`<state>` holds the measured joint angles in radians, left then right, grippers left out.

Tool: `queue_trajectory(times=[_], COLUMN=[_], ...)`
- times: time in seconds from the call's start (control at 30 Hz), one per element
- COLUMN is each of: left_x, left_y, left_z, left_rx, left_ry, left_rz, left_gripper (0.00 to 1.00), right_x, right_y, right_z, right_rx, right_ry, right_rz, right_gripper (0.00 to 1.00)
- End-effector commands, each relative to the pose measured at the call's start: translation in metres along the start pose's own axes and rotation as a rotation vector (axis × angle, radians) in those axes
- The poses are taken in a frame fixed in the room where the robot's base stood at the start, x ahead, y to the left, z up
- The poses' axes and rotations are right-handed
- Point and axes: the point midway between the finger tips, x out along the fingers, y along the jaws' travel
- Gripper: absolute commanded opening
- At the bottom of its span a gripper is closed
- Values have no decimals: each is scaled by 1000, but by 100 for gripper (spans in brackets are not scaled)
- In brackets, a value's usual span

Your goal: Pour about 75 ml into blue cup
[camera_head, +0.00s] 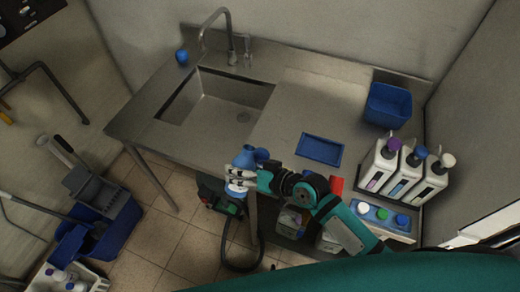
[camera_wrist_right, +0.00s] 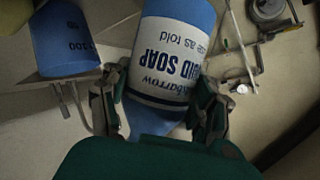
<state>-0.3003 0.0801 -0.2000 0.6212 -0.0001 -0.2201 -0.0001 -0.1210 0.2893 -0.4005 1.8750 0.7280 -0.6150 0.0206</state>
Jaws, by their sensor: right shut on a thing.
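My right gripper (camera_head: 240,177) is shut around a blue bottle (camera_head: 239,187) with a white label, over the front edge of the counter. The right wrist view shows the bottle (camera_wrist_right: 175,55) between the fingers (camera_wrist_right: 160,105), its liquid soap label upside down in that picture. A blue cup (camera_wrist_right: 64,40) with a printed 200 mark is left of the bottle there, apart from it. In the head view a blue shape beside the bottle (camera_head: 262,155) looks like this cup, partly hidden by my gripper. The cup's inside and any liquid are not visible. My left gripper is not in view.
The steel counter (camera_head: 285,110) has a sink (camera_head: 215,105) and tap. A small blue object (camera_head: 182,57) is near the sink. A blue tray (camera_head: 320,149), a blue bin (camera_head: 388,105) and several white bottles (camera_head: 405,175) are at right. A mop bucket (camera_head: 95,225) is on the floor.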

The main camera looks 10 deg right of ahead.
Motion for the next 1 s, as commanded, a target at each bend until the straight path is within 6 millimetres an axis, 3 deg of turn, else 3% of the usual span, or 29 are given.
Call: queue_trajectory(times=[0.03, 0.17, 0.5, 1.0], left_x=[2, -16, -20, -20], left_y=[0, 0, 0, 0], left_z=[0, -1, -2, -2], left_rx=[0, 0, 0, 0], left_ry=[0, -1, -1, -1], left_rz=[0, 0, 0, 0], left_gripper=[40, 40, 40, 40], right_x=[4, 2, 7, 7], right_y=[2, -5, -3, -3], right_z=[11, 8, 20, 21], right_rx=[-47, -176, -431, -491], right_ry=[8, 47, 117, 134], right_rz=[21, 75, 182, 207], right_gripper=[21, 21, 21, 21])
